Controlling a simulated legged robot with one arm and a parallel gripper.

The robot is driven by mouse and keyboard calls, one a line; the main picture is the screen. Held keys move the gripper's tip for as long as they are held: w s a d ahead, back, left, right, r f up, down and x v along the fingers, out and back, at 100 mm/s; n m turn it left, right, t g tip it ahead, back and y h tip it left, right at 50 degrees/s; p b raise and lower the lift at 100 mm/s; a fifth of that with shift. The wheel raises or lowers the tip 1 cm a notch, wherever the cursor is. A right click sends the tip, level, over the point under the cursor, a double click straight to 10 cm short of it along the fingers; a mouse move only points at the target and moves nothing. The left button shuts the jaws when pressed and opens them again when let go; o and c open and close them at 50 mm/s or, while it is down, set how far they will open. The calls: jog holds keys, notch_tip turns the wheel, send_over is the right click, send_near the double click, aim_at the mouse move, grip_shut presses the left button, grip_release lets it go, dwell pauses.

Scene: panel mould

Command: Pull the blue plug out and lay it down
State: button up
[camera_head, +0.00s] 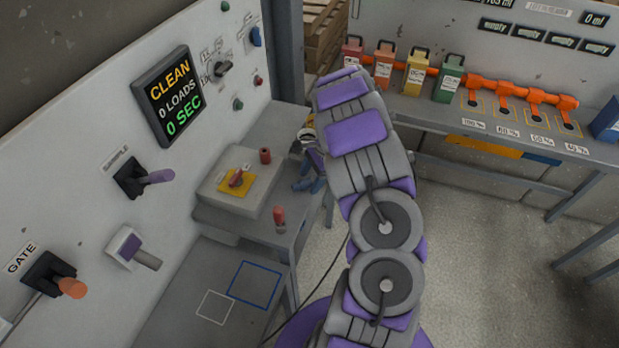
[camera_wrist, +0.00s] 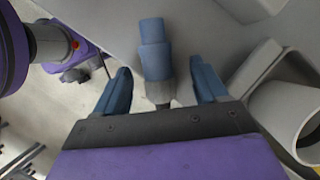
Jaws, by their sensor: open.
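The blue plug (camera_wrist: 154,55) shows in the wrist view as a stepped blue cylinder with a grey, narrower end toward my gripper. It stands against a grey surface; how it joins that surface is not clear. My gripper (camera_wrist: 163,86) is open, with one blue finger on each side of the plug and a visible gap on both sides. In the head view my gripper (camera_head: 309,184) is low beside the grey bench, partly behind my arm. I cannot make out the plug there.
A grey box with a yellow plate and red switch (camera_head: 237,181) sits on the bench (camera_head: 262,233), with red-topped pieces nearby. A pale hollow tube (camera_wrist: 296,120) is close on the right in the wrist view. Blue and white outlined squares (camera_head: 254,284) mark a clear lower surface.

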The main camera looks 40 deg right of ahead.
jog(key=v, duration=0.2)
jog(key=a+p+v, duration=0.1)
jog(key=v, duration=0.2)
jog(key=p+v, duration=0.1)
jog(key=v, duration=0.1)
jog(key=shift+a+r, duration=0.1)
jog(key=shift+r, duration=0.4)
jog(key=p+v, duration=0.2)
jog(key=v, duration=0.7)
jog(key=shift+d, duration=0.35)
jog(key=shift+r, duration=0.15)
